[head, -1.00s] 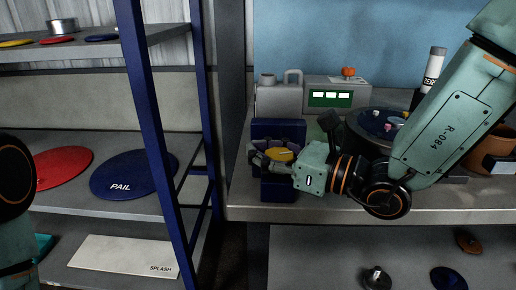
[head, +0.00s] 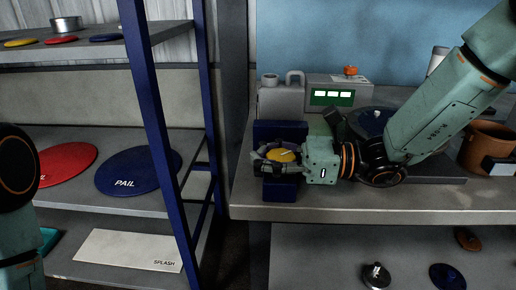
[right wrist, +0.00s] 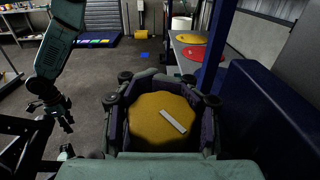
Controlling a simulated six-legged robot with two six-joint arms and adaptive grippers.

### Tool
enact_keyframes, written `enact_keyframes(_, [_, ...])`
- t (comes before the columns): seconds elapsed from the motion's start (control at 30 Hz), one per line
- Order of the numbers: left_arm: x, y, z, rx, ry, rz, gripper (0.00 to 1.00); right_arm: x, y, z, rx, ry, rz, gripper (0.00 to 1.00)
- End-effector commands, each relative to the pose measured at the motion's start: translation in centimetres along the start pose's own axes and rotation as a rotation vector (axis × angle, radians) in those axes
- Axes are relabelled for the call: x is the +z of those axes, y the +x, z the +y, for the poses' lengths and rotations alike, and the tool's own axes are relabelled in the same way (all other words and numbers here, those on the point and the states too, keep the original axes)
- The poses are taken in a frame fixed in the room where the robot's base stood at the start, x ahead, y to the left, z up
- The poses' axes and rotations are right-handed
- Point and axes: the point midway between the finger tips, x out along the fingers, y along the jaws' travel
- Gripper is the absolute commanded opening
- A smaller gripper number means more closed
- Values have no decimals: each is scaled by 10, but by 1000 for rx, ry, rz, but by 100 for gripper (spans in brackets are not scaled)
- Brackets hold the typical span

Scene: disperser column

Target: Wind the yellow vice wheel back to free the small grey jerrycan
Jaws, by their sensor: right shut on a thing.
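The yellow vice wheel (head: 283,156) faces forward on the blue vice (head: 281,131) at the left end of the bench. My right gripper (head: 268,160) is shut around its rim. The right wrist view shows the wheel's yellow face (right wrist: 160,118) with a pale bar mark between the dark fingers. The small grey jerrycan (head: 281,101) stands upright behind the vice; its lower part is hidden, so I cannot tell whether the jaws touch it. My left gripper (right wrist: 54,112) hangs empty in the right wrist view, its fingers apart.
A grey box with a green display (head: 332,97) stands beside the jerrycan. A dark round dish (head: 372,120) and a brown pot (head: 487,146) are further right. A blue rack post (head: 160,120) rises left of the bench, with shelves holding coloured discs (head: 138,170).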

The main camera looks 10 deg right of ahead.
Motion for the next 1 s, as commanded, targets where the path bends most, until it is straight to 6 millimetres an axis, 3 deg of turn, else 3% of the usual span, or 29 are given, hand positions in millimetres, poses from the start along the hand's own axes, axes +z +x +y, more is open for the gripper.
enact_keyframes(0.3, [0, -6, 0, 0, 0, 0, 38, 2, 0, 3, 129, -2, -5, 0])
enact_keyframes(0.87, [0, -6, 0, 0, 0, 0, 38, 4, -1, 4, 156, -4, -8, 0])
enact_keyframes(0.9, [0, -6, 0, 0, 0, 0, 38, 4, -1, 4, 156, -4, -8, 32])
enact_keyframes(1.0, [0, -6, 0, 0, 0, 0, 38, 3, -1, 4, 156, -3, -7, 41])
